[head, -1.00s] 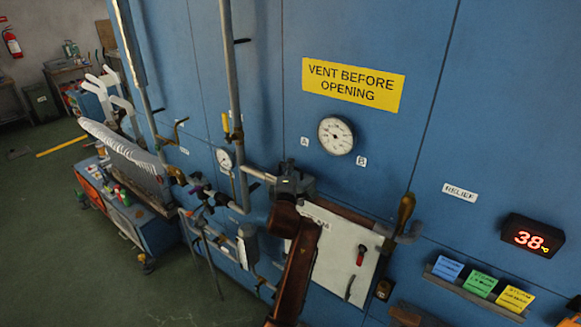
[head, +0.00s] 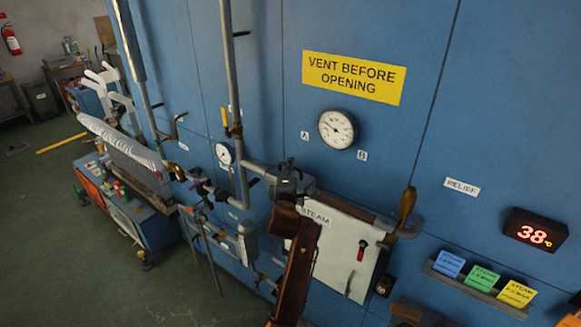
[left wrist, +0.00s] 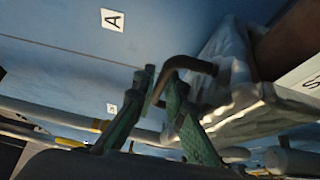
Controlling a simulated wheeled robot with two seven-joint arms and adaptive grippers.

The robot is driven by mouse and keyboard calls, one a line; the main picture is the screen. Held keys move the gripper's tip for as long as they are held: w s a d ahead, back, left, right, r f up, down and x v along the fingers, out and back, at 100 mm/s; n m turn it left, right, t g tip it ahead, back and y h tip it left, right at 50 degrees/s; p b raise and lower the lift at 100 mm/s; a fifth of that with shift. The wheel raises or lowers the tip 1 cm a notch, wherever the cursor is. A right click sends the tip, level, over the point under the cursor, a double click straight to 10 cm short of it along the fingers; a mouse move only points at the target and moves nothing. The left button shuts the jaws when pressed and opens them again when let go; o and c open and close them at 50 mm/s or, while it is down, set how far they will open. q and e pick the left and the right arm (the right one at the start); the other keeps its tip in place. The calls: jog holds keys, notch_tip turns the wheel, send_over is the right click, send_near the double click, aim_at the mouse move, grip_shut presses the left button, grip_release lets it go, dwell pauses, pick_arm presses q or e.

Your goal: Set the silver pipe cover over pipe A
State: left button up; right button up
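In the left wrist view the silver pipe cover (left wrist: 225,72) is at the right, a crinkled silvery shell with a dark bent handle (left wrist: 195,65). In the head view it is a grey shape (head: 299,179), partly hidden by my left gripper. My left gripper (head: 285,184) is at the cover; its green fingers (left wrist: 159,80) are close together with the handle between them. A brown pipe (head: 345,210) runs right from the cover. I cannot tell whether the cover sits around it or only against it. Label A (head: 304,135) is on the wall above.
A white STEAM panel (head: 345,255) stands below the brown pipe. Grey pipes (head: 233,90) run along the blue wall at left. A gauge (head: 337,129) and label B (head: 362,155) are above. A display (head: 535,231) is at right.

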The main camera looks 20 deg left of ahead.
pick_arm(q)
jog(key=o, duration=0.4)
jog(key=shift+c, duration=0.2)
notch_tip(320, 180, up, 10)
jog(key=shift+r, duration=0.2)
dwell(0.4)
